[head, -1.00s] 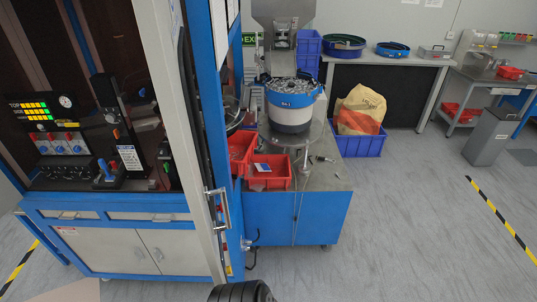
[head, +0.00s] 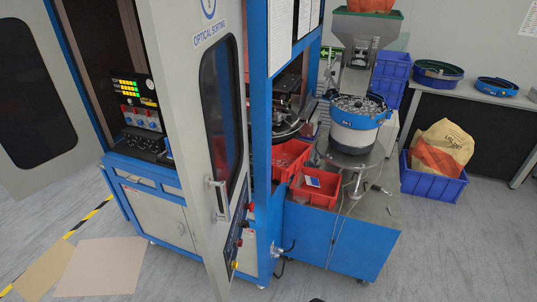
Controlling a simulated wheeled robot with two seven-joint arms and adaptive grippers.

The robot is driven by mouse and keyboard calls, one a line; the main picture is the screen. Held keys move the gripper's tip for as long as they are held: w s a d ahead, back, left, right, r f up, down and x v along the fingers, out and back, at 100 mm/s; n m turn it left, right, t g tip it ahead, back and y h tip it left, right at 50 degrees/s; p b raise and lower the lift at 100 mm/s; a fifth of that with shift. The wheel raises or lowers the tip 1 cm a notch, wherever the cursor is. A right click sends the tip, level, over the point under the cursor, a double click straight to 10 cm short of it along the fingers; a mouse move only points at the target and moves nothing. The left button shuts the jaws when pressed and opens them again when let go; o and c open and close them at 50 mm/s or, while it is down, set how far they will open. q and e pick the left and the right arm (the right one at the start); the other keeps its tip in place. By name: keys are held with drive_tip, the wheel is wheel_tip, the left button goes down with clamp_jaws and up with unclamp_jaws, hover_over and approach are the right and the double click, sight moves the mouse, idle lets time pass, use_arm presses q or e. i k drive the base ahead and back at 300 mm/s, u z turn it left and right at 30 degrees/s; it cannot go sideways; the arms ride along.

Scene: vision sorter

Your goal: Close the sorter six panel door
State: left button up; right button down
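The sorter cabinet (head: 262,130) is white and blue. A tall grey-white door (head: 185,130) lettered "OPTICAL SORTING" stands open in the middle of the head view, swung outward. It has a dark rounded window (head: 222,115) and a metal bar handle (head: 219,198) near its lower free side. Another grey panel door with a dark window (head: 38,100) stands open at the far left. The cabinet's inside, with a control panel (head: 140,105), shows between the two doors. Neither of my grippers is in view, and nothing is seen touching the handle.
Right of the cabinet is a blue bench (head: 345,240) with red bins (head: 315,187) and a bowl feeder (head: 357,130). A blue crate (head: 433,185) with a sack stands behind it. Flat brown sheets (head: 100,265) lie on the floor at lower left.

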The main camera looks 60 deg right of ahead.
sight(195, 48)
drive_tip(key=z, duration=1.7)
